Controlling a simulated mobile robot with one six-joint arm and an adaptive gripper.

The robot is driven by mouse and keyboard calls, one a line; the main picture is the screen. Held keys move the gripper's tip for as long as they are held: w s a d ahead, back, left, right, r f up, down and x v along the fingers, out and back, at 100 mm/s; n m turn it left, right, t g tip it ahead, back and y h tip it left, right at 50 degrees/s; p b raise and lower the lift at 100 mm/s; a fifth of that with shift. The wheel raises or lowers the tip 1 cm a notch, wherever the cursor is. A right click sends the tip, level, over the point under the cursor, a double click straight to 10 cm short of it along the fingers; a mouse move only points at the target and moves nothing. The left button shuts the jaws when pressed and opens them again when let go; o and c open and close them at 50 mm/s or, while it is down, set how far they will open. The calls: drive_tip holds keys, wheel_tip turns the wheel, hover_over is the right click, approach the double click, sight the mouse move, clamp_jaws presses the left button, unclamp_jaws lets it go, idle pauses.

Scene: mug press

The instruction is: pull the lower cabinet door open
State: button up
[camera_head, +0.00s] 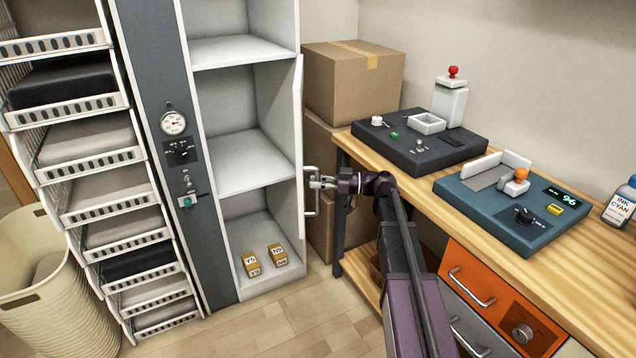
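The tall white cabinet (240,178) left of centre has its compartments exposed. Its door (299,130) stands swung open at the right side and shows almost edge-on. A pale C-shaped handle (307,205) sticks out to the right from the door's outer face. My gripper (318,183) reaches in from the right, with its fingertips at the handle's upright bar. The fingers are small here, and I cannot tell whether they are closed around the bar or only beside it.
Cardboard boxes (352,85) stand behind the door. A wooden workbench (408,166) with devices and an orange drawer (492,300) fills the right. A tray rack (95,175) stands left. Floor (255,328) before the cabinet is clear.

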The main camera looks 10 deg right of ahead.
drive_tip(key=shift+o, duration=1.3)
drive_tip(key=shift+d, duration=0.15)
